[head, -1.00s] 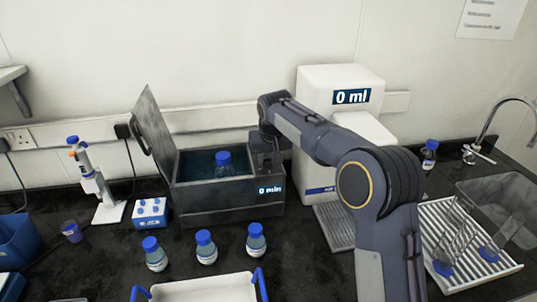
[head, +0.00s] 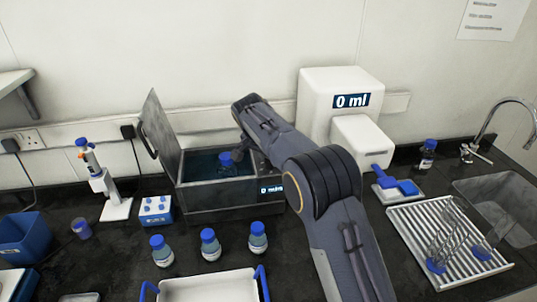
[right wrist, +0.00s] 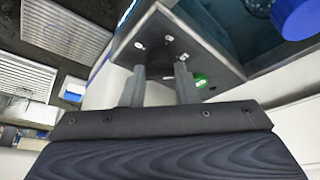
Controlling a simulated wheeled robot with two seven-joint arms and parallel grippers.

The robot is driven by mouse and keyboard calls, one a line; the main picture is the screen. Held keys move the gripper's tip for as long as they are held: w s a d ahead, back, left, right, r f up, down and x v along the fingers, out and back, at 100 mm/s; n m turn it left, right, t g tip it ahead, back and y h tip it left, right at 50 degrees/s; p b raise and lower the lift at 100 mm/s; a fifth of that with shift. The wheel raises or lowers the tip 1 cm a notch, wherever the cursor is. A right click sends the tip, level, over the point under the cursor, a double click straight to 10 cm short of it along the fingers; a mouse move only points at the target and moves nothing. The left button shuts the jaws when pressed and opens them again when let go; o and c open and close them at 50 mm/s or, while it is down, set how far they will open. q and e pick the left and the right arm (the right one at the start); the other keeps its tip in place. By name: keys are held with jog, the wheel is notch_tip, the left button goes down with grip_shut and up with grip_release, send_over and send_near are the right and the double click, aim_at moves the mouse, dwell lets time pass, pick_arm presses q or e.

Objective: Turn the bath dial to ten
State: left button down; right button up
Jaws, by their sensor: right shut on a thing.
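The metal water bath (head: 225,208) stands at the back with its lid (head: 163,135) raised on the left. A blue-capped bottle (head: 229,169) is inside it. Its front display (head: 271,190) seems to read 0 min, though it is small. My right gripper (head: 243,152) is at the bath's right side, its fingertips unclear in the head view. In the right wrist view its two fingers (right wrist: 160,82) stand either side of a dark dial (right wrist: 162,58) on the bath's corner panel, shut on it. White marks and a green spot surround the dial. My left gripper is not in view.
A white dispenser (head: 340,100) reading 0 ml stands right of the bath. A drying rack (head: 450,245) and sink (head: 500,205) are at right. Several blue-capped bottles (head: 209,244) and a white tray (head: 210,288) are in front. A pipette stand (head: 112,205) is at left.

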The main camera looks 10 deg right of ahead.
aim_at(262, 173)
jog(key=shift+m, duration=0.5)
jog(key=o, duration=1)
jog(key=shift+c, duration=0.2)
jog(key=v, duration=0.8)
jog(key=shift+b, duration=0.4)
jog(key=shift+w, duration=0.15)
